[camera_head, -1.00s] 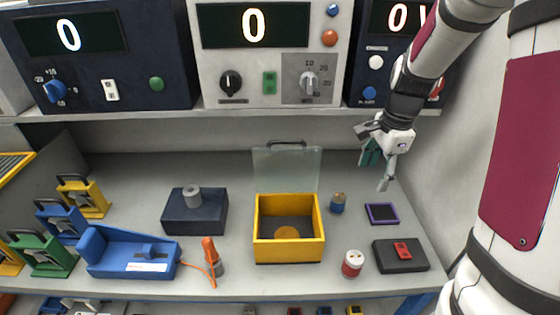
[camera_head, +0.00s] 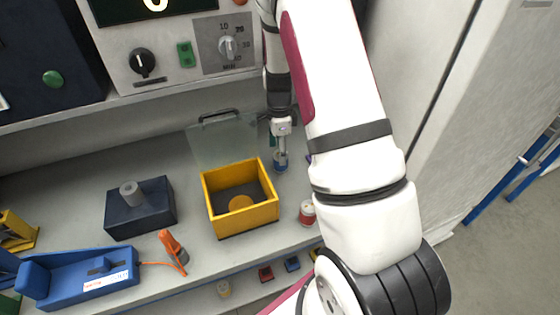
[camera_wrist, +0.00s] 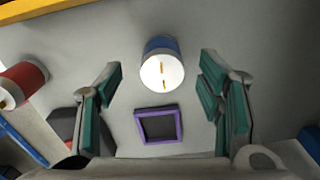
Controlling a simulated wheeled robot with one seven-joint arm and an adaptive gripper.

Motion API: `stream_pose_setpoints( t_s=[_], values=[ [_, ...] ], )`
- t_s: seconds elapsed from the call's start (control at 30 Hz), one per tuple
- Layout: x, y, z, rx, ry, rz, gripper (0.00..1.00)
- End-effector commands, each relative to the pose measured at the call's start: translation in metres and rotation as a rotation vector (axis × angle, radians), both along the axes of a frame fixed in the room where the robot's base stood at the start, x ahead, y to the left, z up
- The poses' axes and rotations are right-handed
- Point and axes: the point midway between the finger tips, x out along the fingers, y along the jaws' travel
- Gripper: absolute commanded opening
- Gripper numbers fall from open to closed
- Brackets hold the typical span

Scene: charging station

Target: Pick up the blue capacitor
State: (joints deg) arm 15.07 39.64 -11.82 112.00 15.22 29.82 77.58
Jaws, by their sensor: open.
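The blue capacitor (camera_wrist: 160,49), a short cylinder with a pale top and two metal pins, stands upright on the bench. My gripper (camera_wrist: 160,68) is open; its green-padded fingers appear on either side of the capacitor, with a visible gap on both sides. In the head view, the blue capacitor (camera_head: 281,165) is partly hidden by my gripper (camera_head: 281,152), which points down at it from above. I cannot tell exactly how far the fingertips are above the bench.
A yellow box (camera_head: 247,221) with its lid raised stands left of the capacitor. A red-and-white cylinder (camera_head: 307,212) is nearer the front edge. A purple-framed square (camera_wrist: 158,125) lies close by. A dark block (camera_head: 140,212) and blue device (camera_head: 85,277) are farther left.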

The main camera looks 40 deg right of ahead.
Motion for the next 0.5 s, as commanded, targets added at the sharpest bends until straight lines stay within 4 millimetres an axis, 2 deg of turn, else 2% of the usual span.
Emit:
stream_pose_setpoints(
  t_s=[0.3,0.5],
  values=[
    [0.0,-0.005,-0.038,0.002,0.004,0.002,0.61],
    [0.001,-0.005,-0.051,0.0,0.001,0.002,0.61]
  ],
)
